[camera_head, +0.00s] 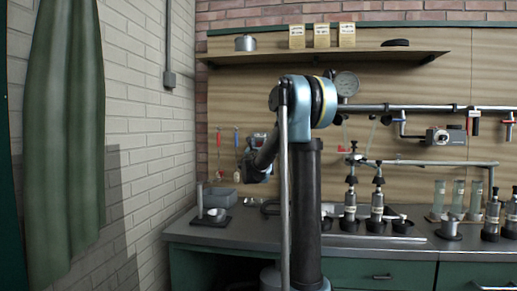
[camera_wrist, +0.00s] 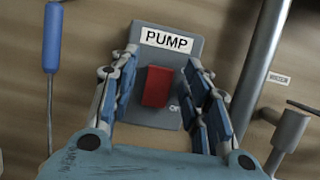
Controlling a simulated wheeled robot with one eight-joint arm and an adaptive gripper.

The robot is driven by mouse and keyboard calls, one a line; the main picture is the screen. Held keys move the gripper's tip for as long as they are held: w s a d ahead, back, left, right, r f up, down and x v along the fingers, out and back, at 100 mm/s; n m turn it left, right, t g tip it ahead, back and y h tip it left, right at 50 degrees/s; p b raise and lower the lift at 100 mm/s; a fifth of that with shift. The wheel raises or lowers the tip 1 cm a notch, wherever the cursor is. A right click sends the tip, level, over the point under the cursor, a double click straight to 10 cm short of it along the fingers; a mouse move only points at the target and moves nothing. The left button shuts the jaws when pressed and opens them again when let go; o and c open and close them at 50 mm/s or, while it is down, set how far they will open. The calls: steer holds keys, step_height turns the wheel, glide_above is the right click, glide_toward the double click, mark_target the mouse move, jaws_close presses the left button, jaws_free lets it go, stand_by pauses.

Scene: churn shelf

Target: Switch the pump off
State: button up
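The pump switch is a grey plate (camera_wrist: 193,47) with a white "PUMP" label (camera_wrist: 166,40) and a red rocker (camera_wrist: 157,86), seen in the wrist view on the wooden back wall. My gripper (camera_wrist: 163,70) is open, its blue-padded fingers on either side of the red rocker with clear gaps. I cannot tell whether the fingertips touch the plate. In the head view my arm hides most of the switch area, and my gripper there is largely hidden behind my arm's wrist.
In the wrist view, a blue-handled tool (camera_wrist: 53,40) hangs at left and a metal pipe (camera_wrist: 262,55) runs at right. In the head view, the bench (camera_head: 400,250) carries several glass and metal fittings (camera_head: 350,205), and a shelf (camera_head: 325,55) is above.

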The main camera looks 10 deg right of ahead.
steer(key=shift+s, duration=0.1)
steer(key=v, duration=1.1)
steer(key=shift+s+f, duration=0.15)
steer(key=shift+s, duration=0.15)
steer(key=shift+a, duration=0.1)
